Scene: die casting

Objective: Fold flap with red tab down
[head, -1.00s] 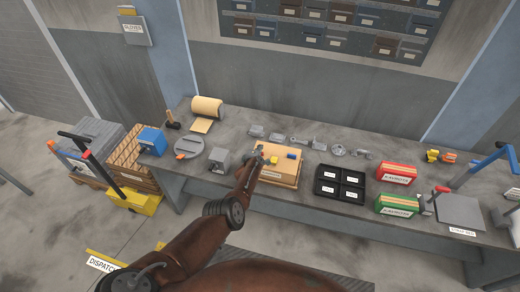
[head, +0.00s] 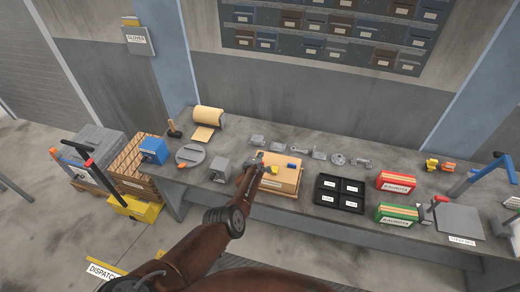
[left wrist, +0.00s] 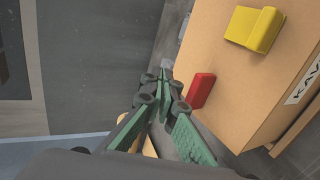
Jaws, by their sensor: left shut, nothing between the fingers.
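The tan cardboard box (head: 286,183) stands on the workbench, a yellow tab (head: 272,170) and a blue tab (head: 292,166) showing on its top. The red tab (left wrist: 200,90) shows in the left wrist view at the box's edge, beside the yellow tab (left wrist: 256,28). It cannot be made out in the head view. I cannot tell how far its flap is folded. My left gripper (head: 259,158) is at the box's left side. In the left wrist view its fingers (left wrist: 165,82) are shut and empty, just left of the red tab, with no clear contact. My right gripper is out of view.
A grey block (head: 220,168) stands left of the box. A black divided tray (head: 339,207) stands on its right, with red (head: 396,181) and green (head: 397,213) boxes beyond. Several metal parts (head: 300,150) lie behind it.

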